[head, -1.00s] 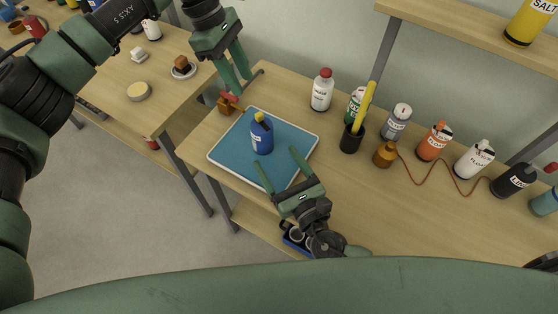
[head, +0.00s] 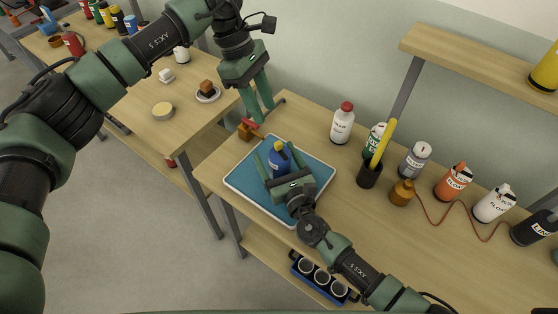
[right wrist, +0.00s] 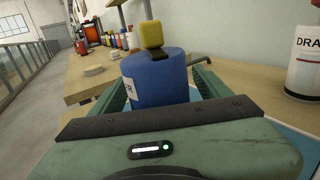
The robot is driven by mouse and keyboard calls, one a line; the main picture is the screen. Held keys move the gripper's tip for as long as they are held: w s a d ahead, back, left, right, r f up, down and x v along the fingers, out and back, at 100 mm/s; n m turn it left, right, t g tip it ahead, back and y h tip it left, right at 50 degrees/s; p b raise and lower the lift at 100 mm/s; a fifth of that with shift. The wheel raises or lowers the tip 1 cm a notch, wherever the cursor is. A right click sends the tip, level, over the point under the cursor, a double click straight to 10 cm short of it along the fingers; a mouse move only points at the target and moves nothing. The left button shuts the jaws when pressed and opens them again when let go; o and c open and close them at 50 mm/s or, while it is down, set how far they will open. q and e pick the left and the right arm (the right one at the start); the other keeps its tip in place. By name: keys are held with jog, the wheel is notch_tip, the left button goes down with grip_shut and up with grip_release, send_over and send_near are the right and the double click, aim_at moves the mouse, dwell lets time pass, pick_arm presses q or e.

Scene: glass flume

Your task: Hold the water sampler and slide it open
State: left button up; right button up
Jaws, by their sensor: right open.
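The water sampler, a blue cylinder (head: 277,160) with a yellow top piece (head: 279,146), stands upright on a blue tray with a pale rim (head: 312,209). My right gripper (head: 278,164) is open, with one finger on each side of the sampler. In the right wrist view the blue body (right wrist: 157,80) and yellow top (right wrist: 151,36) stand between the fingers; whether they touch it I cannot tell. My left gripper (head: 262,114) is open and empty, above and behind the tray, near a small brown object with a red handle (head: 247,130).
A white bottle with a red cap (head: 342,123) and a dark cup with a yellow stick (head: 369,174) stand right of the tray. Several labelled bottles and a brown jar (head: 402,193) with a cord stand farther right. A shelf (head: 470,62) hangs over the back.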

aim_at(279, 144)
jog(key=c, duration=1.4)
pick_arm(q)
jog(key=shift+o, duration=0.4)
jog(key=shift+d, duration=0.1)
pick_arm(e)
jog(key=shift+c, duration=0.9)
jog(key=shift+d, duration=0.1)
pick_arm(q)
jog(key=s+d+r+m+t+y, duration=0.2)
jog(key=d+m+y, duration=0.2)
jog(key=m, duration=0.3)
pick_arm(e)
jog(key=shift+d, duration=0.1)
pick_arm(q)
notch_tip(279, 144, down, 11)
jog(key=shift+s+a+f, duration=0.1)
jog(key=shift+s+a, duration=0.05)
grip_shut()
